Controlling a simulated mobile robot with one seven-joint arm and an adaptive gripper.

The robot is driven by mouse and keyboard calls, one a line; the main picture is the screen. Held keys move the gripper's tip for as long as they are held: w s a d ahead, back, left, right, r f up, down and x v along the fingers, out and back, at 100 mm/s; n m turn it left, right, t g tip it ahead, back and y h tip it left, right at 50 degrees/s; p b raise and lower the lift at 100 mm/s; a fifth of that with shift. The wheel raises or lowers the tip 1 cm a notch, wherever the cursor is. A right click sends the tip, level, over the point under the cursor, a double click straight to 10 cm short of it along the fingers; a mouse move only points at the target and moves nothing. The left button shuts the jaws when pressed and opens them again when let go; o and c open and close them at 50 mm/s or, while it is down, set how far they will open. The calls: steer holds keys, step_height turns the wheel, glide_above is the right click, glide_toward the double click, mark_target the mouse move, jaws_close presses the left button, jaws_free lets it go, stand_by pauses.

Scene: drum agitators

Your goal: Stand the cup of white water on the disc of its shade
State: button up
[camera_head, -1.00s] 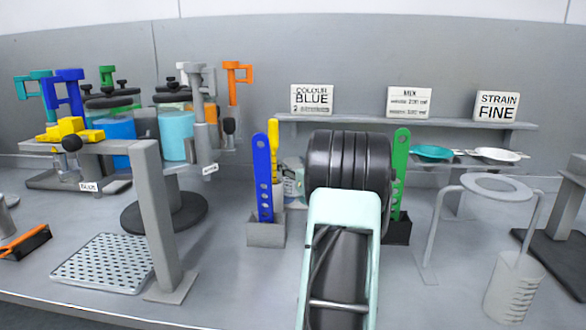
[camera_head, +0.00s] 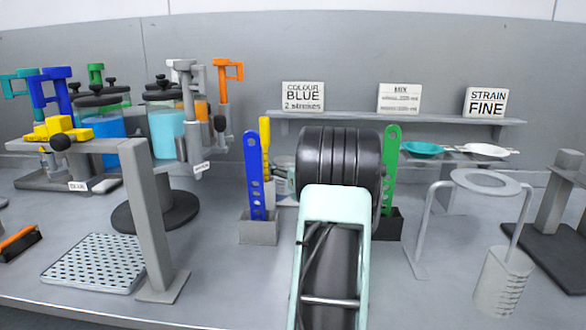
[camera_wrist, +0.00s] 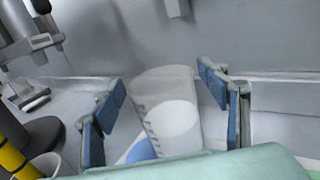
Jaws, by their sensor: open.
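A clear, graduated cup (camera_wrist: 160,88) stands in the wrist view, tilted in the picture, with a pale white oval showing through its wall. I cannot tell whether that oval is the liquid or a disc behind it. My gripper (camera_wrist: 163,100) is open, with one blue-padded finger on each side of the cup and visible gaps to both. A blue disc (camera_wrist: 140,150) shows partly below left of the cup, and its remaining part is hidden. In the head view my arm hides most of the gripper and the cup.
A blue perforated strip (camera_head: 255,175), a yellow one (camera_head: 265,140) and a green one (camera_head: 391,165) stand around my arm. At right are a ring stand (camera_head: 487,181) and a graduated beaker (camera_head: 503,280). Agitator jars (camera_head: 166,130) stand left. A perforated tray (camera_head: 95,262) lies front left.

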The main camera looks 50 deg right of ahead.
steer(key=v, duration=1.2)
steer(key=shift+w, duration=0.1)
